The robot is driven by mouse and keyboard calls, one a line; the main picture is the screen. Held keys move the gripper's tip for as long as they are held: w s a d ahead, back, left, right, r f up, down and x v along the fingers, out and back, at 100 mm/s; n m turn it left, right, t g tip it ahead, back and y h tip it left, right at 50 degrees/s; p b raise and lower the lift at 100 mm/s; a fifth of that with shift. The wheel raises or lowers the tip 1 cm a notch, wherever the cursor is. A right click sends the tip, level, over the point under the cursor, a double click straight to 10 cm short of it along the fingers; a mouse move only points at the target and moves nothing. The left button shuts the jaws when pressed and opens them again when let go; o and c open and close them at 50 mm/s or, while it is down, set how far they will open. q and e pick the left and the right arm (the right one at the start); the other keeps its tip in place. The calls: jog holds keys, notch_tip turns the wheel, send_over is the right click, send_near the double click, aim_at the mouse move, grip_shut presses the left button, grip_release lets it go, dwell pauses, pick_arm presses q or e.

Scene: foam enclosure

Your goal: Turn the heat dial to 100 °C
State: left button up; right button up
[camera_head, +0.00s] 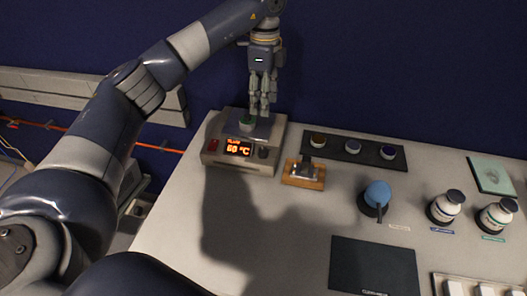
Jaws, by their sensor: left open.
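The hotplate (275,135) stands at the back left of the table. Its lit orange display (238,148) seems to read 60 °C. A small dark dial (263,153) is on the front face, to the right of the display. A red switch (213,145) is to the left of the display. My left gripper (259,112) points down over the hotplate's top, behind the dial and apart from it. It is open, with nothing visible between its fingers. A small green-topped item (247,121) is on the plate beside the fingers. My right gripper is not in view.
A wooden block with a metal piece (303,174) stands just right of the hotplate. Behind it is a dark rack (354,150) with several round caps. A blue-topped item (376,195), white bottles (445,207) and a dark mat (375,266) are further right. The front-left table is clear.

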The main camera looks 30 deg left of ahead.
pick_arm(q)
jog(key=b, duration=0.5)
send_over(264, 150)
notch_tip(264, 150, down, 6)
notch_tip(264, 150, down, 11)
jog(key=shift+f+p, duration=0.2)
jog(key=shift+p, duration=1)
jog(key=c, duration=1)
jog(key=shift+c, duration=0.4)
